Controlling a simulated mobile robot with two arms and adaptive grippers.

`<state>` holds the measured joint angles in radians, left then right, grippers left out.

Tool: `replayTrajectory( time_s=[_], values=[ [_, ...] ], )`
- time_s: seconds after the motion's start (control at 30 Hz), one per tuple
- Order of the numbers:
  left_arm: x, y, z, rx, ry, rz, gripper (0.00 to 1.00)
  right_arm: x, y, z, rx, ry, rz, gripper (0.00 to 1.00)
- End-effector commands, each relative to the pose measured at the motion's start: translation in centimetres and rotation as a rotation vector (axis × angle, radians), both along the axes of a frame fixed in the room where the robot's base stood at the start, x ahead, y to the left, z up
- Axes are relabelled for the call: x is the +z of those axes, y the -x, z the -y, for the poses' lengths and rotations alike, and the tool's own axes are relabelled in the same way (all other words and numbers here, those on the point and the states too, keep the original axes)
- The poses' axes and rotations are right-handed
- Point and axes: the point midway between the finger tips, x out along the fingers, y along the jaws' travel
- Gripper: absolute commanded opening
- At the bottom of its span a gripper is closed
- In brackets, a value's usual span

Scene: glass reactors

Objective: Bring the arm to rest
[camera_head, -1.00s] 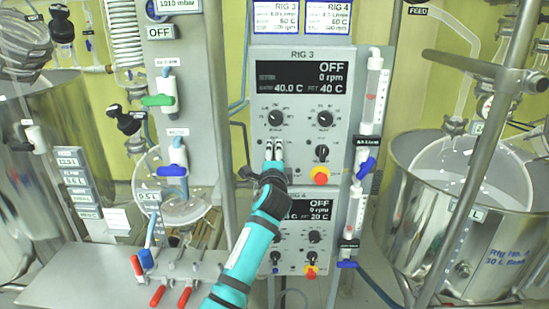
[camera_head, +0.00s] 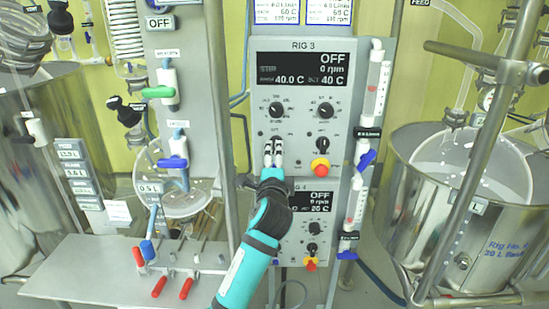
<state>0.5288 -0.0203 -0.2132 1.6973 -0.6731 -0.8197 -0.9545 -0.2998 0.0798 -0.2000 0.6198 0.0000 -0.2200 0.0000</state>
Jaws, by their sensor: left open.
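My left arm (camera_head: 250,265) comes in from the bottom of the head view, teal with dark joints. My left gripper (camera_head: 273,151) is in front of the lower left part of the RIG 3 control panel (camera_head: 297,175). Its two pale fingertips point up, close together with a small gap, and hold nothing that I can see. They sit just below the panel's left knob (camera_head: 276,110) and hide a bit of the panel face. Whether they touch the panel I cannot tell. My right gripper is out of view.
The RIG 4 panel (camera_head: 315,230) is below, partly behind my arm. A red emergency button (camera_head: 320,167) sits to the right. A bench with red-handled valves (camera_head: 159,286) is lower left. A steel vessel (camera_head: 470,255) and metal posts stand on the right.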

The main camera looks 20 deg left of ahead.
Motion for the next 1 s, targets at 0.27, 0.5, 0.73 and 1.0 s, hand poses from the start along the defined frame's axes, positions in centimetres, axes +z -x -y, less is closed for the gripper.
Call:
replayTrajectory(
  time_s=[0.27,0.5,0.73,1.0],
  values=[
    [0.0,0.0,0.0,0.0,0.0,0.0,0.73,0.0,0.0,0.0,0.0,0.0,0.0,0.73],
    [-2.3,-0.2,0.2,-0.012,0.021,-0.032,0.73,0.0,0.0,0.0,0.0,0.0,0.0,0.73],
    [-15.9,0.0,1.1,-0.061,0.169,-0.213,0.73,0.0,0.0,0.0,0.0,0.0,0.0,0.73],
    [-34.9,5.9,1.8,-0.054,0.422,-0.464,0.73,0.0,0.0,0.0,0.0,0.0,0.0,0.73]
  ],
)
